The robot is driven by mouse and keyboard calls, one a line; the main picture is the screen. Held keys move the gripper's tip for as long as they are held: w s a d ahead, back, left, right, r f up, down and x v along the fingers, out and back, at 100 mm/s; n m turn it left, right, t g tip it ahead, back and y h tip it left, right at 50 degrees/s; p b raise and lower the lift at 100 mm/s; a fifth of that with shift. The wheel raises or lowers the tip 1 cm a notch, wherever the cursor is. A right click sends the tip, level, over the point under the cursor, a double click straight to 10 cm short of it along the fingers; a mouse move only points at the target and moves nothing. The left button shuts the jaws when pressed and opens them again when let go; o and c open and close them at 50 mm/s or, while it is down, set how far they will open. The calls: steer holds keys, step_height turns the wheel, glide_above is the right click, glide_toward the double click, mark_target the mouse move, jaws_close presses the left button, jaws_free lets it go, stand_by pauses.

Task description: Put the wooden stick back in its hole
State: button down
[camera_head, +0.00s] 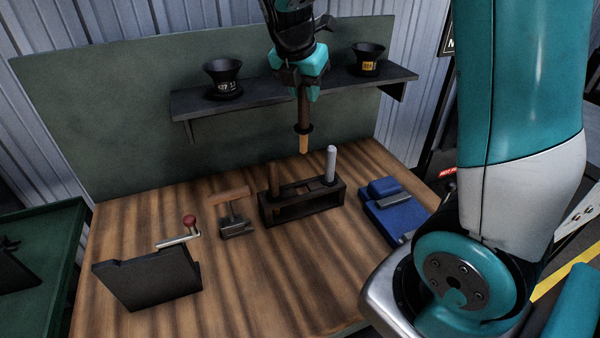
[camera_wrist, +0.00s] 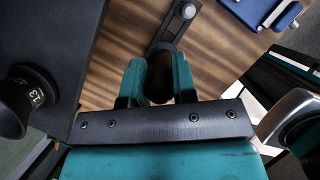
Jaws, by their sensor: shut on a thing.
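My gripper (camera_head: 303,92) is shut on the wooden stick (camera_head: 304,118), a dark brown rod with a black collar and a light tip pointing down. It hangs roughly upright in the air above the black holder (camera_head: 297,212). The holder stands on the wooden table and has a brown stick at its left and a grey-white stick (camera_head: 330,163) at its right. In the wrist view my gripper (camera_wrist: 160,80) has teal fingers around the dark end of the stick (camera_wrist: 165,65). The holder (camera_wrist: 165,38) shows partly behind it; the stick hides some of it.
A shelf (camera_head: 295,95) with two black cups (camera_head: 222,78) (camera_head: 368,58) is behind the stick. A wooden-handled tool (camera_head: 235,215) is left of the holder, a blue block (camera_head: 390,208) right. A black stand (camera_head: 150,278) is front left. The front middle of the table is clear.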

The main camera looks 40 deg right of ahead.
mark_target(303, 152)
step_height(303, 152, down, 17)
steer(key=p, duration=0.1)
steer(key=shift+p, duration=0.35)
steer(key=shift+f, duration=0.2)
steer(key=c, duration=0.9)
jaws_free()
steer(key=shift+a+r, duration=0.1)
steer(key=shift+r, duration=0.4)
steer(key=b+v, duration=0.1)
steer(key=v, duration=1)
steer(key=s+a+r+m+y, duration=0.2)
steer(key=s+a+m, duration=0.3)
steer(key=s+a, duration=0.1)
steer(key=s+a+r+m+g+y, duration=0.1)
steer(key=s+a+r+m+y, duration=0.1)
steer(key=s+a+m, duration=0.3)
steer(key=s+a+r+m+g+y, duration=0.1)
steer(key=s+a+r+m+y, duration=0.2)
steer(key=s+a, duration=0.5)
steer(key=shift+s+m+y, duration=0.7)
steer(key=shift+s+m, duration=0.05)
steer(key=shift+m, duration=0.65)
